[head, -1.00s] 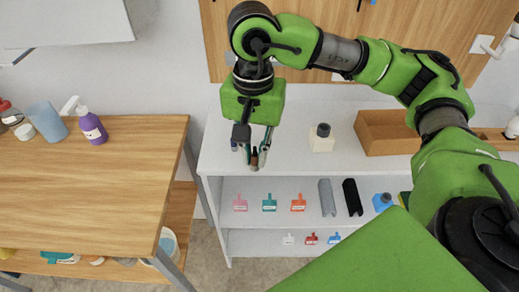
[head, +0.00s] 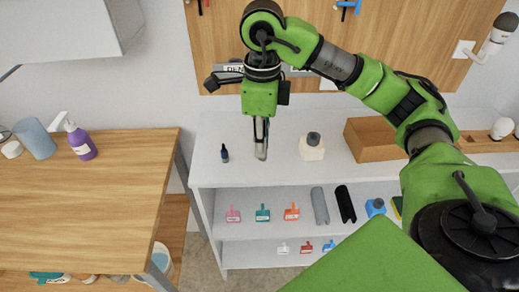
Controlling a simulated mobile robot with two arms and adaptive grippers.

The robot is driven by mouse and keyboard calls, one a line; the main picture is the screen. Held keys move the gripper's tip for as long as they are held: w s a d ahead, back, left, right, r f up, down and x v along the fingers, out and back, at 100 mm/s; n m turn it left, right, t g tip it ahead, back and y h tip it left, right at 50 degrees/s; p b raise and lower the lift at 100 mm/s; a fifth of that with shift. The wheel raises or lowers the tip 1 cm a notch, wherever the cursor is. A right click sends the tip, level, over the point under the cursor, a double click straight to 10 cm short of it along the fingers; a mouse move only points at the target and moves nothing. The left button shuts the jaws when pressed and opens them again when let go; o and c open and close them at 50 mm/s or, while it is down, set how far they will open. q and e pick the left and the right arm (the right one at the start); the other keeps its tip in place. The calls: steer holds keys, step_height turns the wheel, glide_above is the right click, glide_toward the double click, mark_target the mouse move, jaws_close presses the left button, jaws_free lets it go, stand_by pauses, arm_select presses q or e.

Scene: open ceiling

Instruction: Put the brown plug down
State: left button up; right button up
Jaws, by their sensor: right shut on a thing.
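My right gripper (head: 261,150) points down over the white shelf unit's top (head: 278,176), near its front edge. Its fingers look close together, seen nearly edge-on, and are shut on the brown plug. The plug itself is mostly hidden by the fingers; I cannot tell whether it touches the shelf top. A small dark blue bottle (head: 224,153) stands upright to the left of the fingers, apart from them. My left gripper is not in view.
A cream block with a grey knob (head: 312,147) stands right of the gripper, and a wooden box (head: 370,139) farther right. A wooden table (head: 85,205) with a purple spray bottle (head: 80,137) is at left.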

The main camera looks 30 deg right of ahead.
steer(key=w+d+f+p, duration=0.1)
steer(key=w+f, duration=0.1)
steer(key=w+d+f+p, duration=0.1)
steer(key=w+d+f, duration=0.1)
steer(key=w, duration=0.1)
steer(key=w+d+f+p, duration=0.1)
steer(key=w+f, duration=0.2)
steer(key=shift+d+f, duration=0.1)
steer(key=shift+d, duration=0.2)
steer(key=f+p, duration=0.2)
steer(key=f, duration=0.1)
steer(key=shift+w+d, duration=0.2)
steer(key=shift+f, duration=0.65)
steer(key=o, duration=0.8)
steer(key=shift+o, duration=0.2)
steer(key=shift+r, duration=0.1)
